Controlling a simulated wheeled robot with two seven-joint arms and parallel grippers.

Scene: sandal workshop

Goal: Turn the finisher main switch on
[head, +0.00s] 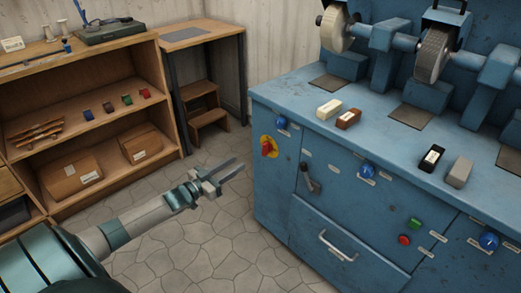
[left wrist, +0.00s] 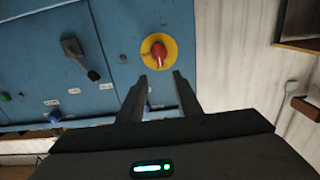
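The blue finisher cabinet (head: 340,185) stands at the right in the head view. Its main switch (head: 268,147) is a red knob on a yellow disc, at the cabinet's left front. The switch also shows in the left wrist view (left wrist: 159,52), just beyond my fingertips. My left gripper (head: 232,170) is open and empty, a little left of the switch and apart from it. The left wrist view shows its two fingers (left wrist: 161,76) spread, with a gap between them. My right gripper is not in view.
A black lever (head: 310,180), blue knobs (head: 367,171), green and red buttons (head: 404,239) and a drawer handle (head: 338,247) are on the cabinet front. Grinding wheels (head: 433,55) stand on top. A wooden shelf (head: 90,130) is at the left. The tiled floor between is clear.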

